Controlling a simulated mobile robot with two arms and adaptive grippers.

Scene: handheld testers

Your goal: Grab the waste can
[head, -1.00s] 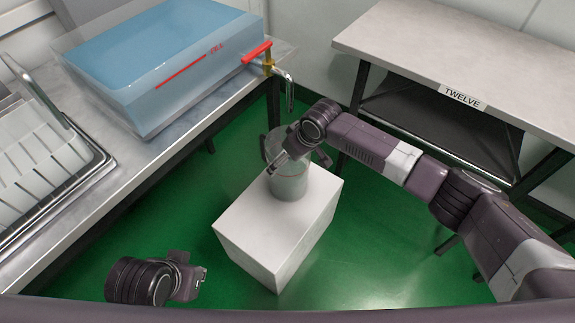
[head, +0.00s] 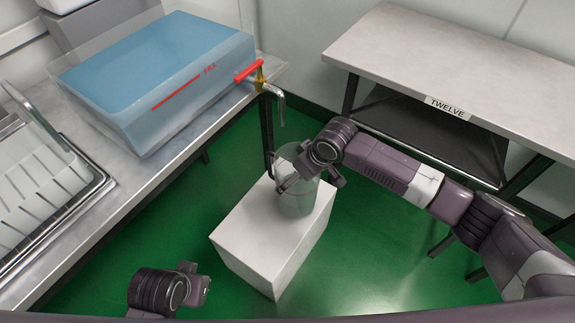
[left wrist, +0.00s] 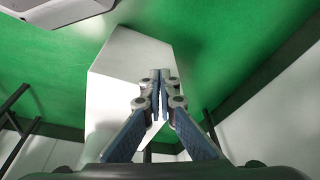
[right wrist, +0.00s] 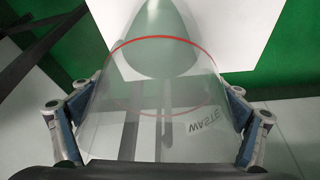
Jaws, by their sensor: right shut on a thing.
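The waste can (head: 296,197) is a clear cylinder with a red ring and a "WASTE" label, seen large in the right wrist view (right wrist: 150,112). It is upright at the white block (head: 262,235) in the head view; whether its base touches the block I cannot tell. My right gripper (head: 302,178) has its fingers on both sides of the can, shut on it. The arm hides part of the can's rim. My left gripper (head: 205,285) is low at the front left, apart from the block. Its fingers are together and empty in the left wrist view (left wrist: 160,85).
A blue-filled tank (head: 160,75) with a red-handled tap (head: 262,78) stands on the left metal bench, its spout near the can. A dish rack (head: 45,180) is at far left. A table labelled "TWELVE" (head: 450,60) is at back right. Green floor is open at front right.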

